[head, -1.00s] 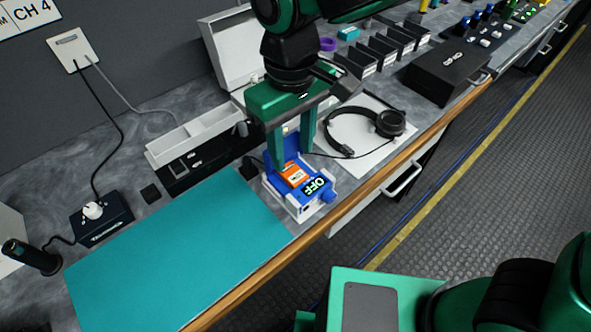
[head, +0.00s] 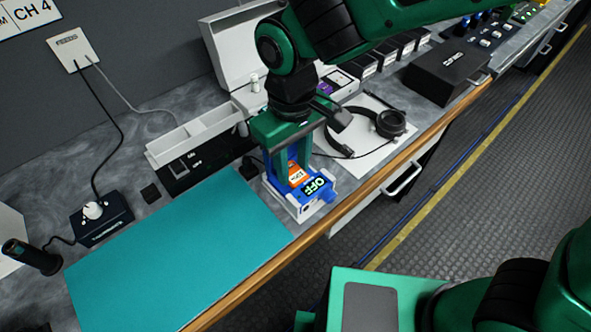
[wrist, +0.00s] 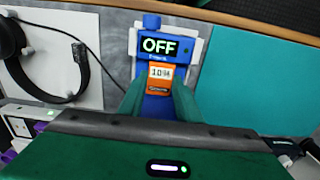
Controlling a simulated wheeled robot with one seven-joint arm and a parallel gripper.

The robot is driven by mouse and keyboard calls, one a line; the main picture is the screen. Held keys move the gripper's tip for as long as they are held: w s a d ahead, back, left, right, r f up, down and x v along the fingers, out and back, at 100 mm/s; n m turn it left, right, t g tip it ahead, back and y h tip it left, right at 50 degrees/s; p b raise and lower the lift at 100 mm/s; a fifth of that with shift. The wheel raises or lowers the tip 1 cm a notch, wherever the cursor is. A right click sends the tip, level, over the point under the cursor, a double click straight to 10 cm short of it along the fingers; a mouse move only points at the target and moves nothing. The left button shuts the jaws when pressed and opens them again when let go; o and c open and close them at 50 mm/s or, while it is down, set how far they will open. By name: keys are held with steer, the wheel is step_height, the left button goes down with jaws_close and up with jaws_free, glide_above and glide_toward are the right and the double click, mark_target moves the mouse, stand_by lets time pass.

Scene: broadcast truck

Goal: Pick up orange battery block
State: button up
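The orange battery block (head: 297,174) sits in a blue and white holder (head: 318,201) whose small display reads OFF. In the wrist view the block (wrist: 160,80) shows a percentage label, and the OFF display is just beyond it. My gripper (head: 292,168) points down over the holder, with its two green fingers low on either side of the block. The fingers also flank the block in the wrist view (wrist: 160,88). Their tips are very close to its sides. I cannot tell whether they touch it. My gripper hides part of the block.
A teal mat (head: 180,255) lies left of the holder. Headphones (head: 388,124) rest on a white sheet to the right. A white divided tray (head: 190,137) is behind, and a black box (head: 447,74) stands farther right. The wooden counter edge (head: 390,166) runs in front.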

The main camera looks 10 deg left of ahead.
mark_target(293, 173)
stand_by(0.5)
steer(key=shift+r, duration=3.5)
steer(key=shift+r, duration=0.1)
